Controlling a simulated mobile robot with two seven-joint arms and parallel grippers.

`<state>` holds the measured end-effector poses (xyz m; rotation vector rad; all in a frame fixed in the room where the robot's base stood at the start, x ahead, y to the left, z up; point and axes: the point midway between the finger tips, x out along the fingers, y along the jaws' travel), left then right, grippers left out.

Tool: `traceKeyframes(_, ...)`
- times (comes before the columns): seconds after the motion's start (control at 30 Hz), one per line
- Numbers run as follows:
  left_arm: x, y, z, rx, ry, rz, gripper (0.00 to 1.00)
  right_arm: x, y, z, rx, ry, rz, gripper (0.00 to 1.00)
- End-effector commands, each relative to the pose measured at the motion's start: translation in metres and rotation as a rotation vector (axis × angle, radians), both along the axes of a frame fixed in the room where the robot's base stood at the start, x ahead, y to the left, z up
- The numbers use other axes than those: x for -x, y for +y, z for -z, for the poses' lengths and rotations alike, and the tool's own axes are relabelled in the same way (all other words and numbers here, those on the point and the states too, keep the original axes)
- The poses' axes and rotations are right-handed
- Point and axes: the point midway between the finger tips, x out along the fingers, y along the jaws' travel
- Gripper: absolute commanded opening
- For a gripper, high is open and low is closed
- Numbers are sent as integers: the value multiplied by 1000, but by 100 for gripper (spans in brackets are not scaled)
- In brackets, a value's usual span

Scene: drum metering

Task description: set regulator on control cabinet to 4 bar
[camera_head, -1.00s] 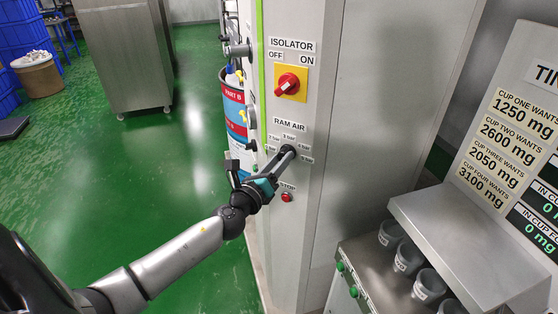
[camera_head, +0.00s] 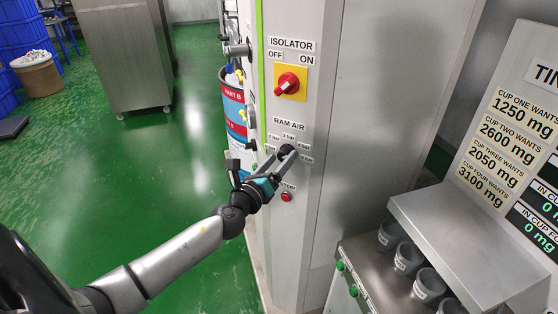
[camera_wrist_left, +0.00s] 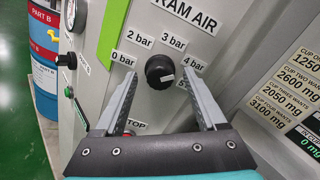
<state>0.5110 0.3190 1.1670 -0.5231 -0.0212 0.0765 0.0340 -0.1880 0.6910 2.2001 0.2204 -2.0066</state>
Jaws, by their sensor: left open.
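The regulator is a round black knob (camera_wrist_left: 160,71) under the RAM AIR label on the grey control cabinet (camera_head: 340,130). It also shows in the head view (camera_head: 287,151), partly covered by a finger. In the wrist view, labels for 0, 2, 3 and 4 bar curve around it. The knob's white mark points right, seemingly a little below the 4 bar label (camera_wrist_left: 195,63); the exact setting is hard to read. My left gripper (camera_wrist_left: 160,82) is open, one finger on each side of the knob and apart from it. My right gripper is not in view.
A red isolator switch (camera_head: 288,83) sits above the knob, and a red stop button (camera_head: 286,197) below it. A drum (camera_head: 234,115) stands left of the cabinet. A metal bench with several cups (camera_head: 408,258) stands at the right.

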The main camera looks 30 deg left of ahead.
Motion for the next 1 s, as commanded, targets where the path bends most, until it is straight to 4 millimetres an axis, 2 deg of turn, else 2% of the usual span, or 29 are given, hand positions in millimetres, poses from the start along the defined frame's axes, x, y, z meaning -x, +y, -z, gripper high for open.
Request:
traceKeyframes(0.27,9,-1,2,0,2,1,73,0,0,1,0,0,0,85)
traceKeyframes(1.0,110,-9,3,1,3,-1,73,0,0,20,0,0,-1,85)
